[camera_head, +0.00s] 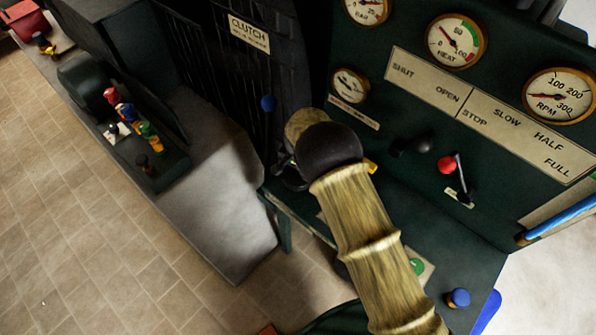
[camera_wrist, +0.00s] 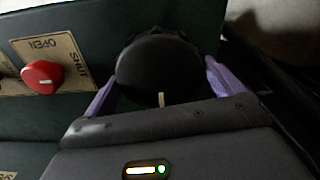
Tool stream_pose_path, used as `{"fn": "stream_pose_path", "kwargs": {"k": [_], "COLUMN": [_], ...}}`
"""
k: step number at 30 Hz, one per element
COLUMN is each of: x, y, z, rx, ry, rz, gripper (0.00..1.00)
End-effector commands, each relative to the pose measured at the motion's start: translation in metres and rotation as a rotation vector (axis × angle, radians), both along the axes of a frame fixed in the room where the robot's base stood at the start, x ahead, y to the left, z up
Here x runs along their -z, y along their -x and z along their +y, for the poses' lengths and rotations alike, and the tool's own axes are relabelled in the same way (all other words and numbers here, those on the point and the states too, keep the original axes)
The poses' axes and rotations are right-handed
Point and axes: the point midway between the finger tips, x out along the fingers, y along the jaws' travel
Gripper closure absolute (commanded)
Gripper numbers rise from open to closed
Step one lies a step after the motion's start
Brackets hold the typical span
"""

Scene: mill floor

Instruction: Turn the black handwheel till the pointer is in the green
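In the wrist view a black round handwheel (camera_wrist: 155,72) with a pale mark on its near edge lies between the two purple fingers of my gripper (camera_wrist: 160,78). One finger is close along each side of the wheel. Whether both press on it is hard to tell. In the head view my arm hides most of the gripper and the wheel. The HEAT gauge (camera_head: 455,41) has green and red on its dial. A smaller gauge (camera_head: 349,85) is just above my wrist, its markings too small to read. I cannot tell which gauge belongs to the wheel.
A red knob (camera_wrist: 43,77) sits on an OPEN/SHUT plate left of the wheel in the wrist view. A red-tipped lever (camera_head: 455,172), the RPM gauge (camera_head: 560,96) and a blue knob (camera_head: 458,298) are on the right. A CLUTCH sign (camera_head: 249,34) hangs at the left.

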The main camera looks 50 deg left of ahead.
Motion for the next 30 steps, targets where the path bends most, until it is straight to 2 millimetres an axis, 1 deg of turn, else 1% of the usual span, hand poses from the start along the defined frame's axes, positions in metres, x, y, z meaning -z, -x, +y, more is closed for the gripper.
{"fn": "stream_pose_path", "kwargs": {"k": [1,3,4,11,17,23,30], "x": [-0.0001,-0.0002,-0.0002,0.0000,0.0012,0.0021,0.0026], "y": [0.0001,0.0001,0.0001,-0.0007,0.0008,0.0015,0.0019], "z": [0.0000,0.0000,0.0000,-0.0003,0.0004,0.0009,0.0009], "rx": [0.000,0.000,0.000,-0.010,-0.062,-0.172,-0.368], "ry": [0.000,0.000,0.000,0.000,0.000,-0.001,-0.001], "rz": [0.000,0.000,0.000,0.000,0.000,0.000,0.002], "gripper": [0.18,0.31,0.33,0.33,0.33,0.33,0.33]}}
